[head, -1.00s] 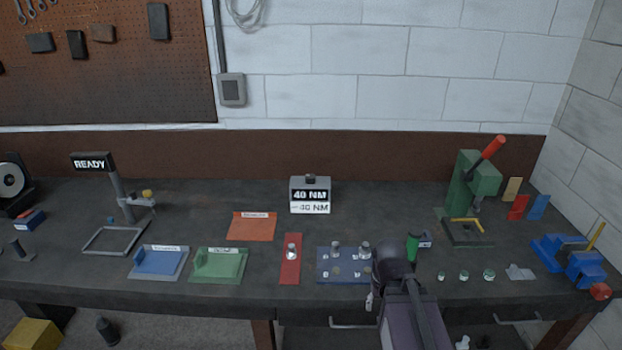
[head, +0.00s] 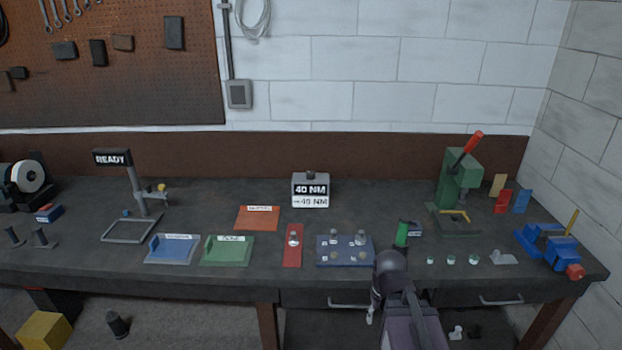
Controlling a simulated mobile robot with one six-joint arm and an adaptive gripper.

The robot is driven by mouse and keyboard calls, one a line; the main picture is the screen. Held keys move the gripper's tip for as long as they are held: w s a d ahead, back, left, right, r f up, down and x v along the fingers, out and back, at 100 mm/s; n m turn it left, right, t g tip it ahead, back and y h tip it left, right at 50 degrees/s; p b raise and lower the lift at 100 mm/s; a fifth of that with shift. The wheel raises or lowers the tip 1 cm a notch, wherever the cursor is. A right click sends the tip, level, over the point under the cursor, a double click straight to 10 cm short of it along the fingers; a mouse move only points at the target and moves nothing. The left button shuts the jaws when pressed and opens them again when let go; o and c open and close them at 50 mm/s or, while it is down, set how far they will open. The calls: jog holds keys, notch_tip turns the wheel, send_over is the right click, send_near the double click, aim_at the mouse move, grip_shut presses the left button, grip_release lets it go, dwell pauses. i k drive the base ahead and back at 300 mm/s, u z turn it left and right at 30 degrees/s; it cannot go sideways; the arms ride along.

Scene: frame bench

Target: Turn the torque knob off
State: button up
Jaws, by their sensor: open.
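The torque box (head: 310,192) is a small grey unit at the back middle of the bench. Its front reads "40 NM" on a dark display, with "→40 NM" on a light strip below. A small dark knob (head: 311,175) sits on its top; its turn position is too small to read. My arm (head: 391,264) rises at the bottom right of centre, in front of the bench edge and well short of the box. My gripper's fingers cannot be made out; only arm links show.
An orange mat (head: 257,223), red plate (head: 292,258) and blue plate (head: 326,261) with metal parts lie in front of the box. A green bottle (head: 402,234) stands near my arm. A green press (head: 460,180) and blue vise (head: 537,241) stand right. A READY stand (head: 112,158) is left.

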aim_at(310, 175)
jog(key=z, duration=0.75)
jog(key=i, duration=0.6)
jog(key=u, duration=0.8)
jog(key=i, duration=0.55)
jog(key=z, duration=0.05)
